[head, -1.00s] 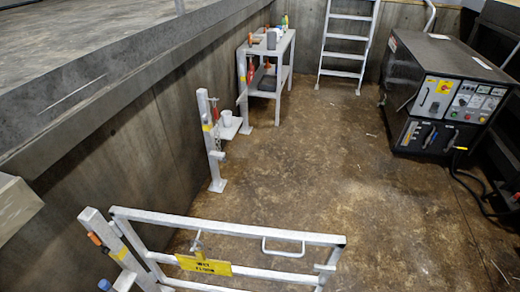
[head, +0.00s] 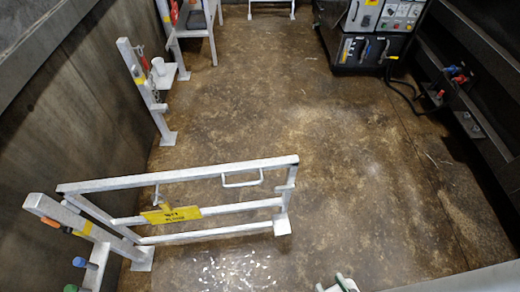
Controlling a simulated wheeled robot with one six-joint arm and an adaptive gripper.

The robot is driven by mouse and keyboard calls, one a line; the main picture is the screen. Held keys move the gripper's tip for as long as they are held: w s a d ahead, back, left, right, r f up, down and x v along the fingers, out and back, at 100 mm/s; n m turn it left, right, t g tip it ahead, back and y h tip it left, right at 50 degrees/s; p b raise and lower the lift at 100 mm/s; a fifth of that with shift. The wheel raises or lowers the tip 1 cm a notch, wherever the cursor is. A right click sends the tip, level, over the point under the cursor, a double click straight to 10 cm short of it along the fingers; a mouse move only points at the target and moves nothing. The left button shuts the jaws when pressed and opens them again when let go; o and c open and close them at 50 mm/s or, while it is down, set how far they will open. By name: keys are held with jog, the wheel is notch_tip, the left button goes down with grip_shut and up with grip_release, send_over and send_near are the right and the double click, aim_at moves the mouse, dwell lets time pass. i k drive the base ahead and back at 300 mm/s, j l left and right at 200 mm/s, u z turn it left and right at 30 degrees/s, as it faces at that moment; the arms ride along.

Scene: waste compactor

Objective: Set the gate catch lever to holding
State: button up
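The white tubular gate (head: 180,176) stands in the lower left of the head view and carries a yellow sign (head: 172,214). Its left end is beside a white post (head: 38,203). An orange-ended handle (head: 48,222) sits on that post, with a second orange and yellow part (head: 85,229) beside it. A small metal piece (head: 156,193) stands above the sign. I cannot tell which part is the catch lever or how it is set. My gripper is not clearly visible.
Another white post (head: 148,95) with a chain and a cup (head: 158,66) on a shelf stands beyond the gate. A control cabinet (head: 375,35) stands at the back right. A dark shelf rack (head: 470,110) lines the right. The brown floor (head: 340,160) between is clear.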

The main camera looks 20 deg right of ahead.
aim_at(68, 231)
jog(key=i+j+u, duration=0.25)
jog(key=j, duration=0.3)
jog(key=i+j+u, duration=0.3)
jog(key=j, duration=0.25)
jog(key=i+j+u, duration=0.25)
jog(key=j, duration=0.2)
jog(key=i, duration=0.05)
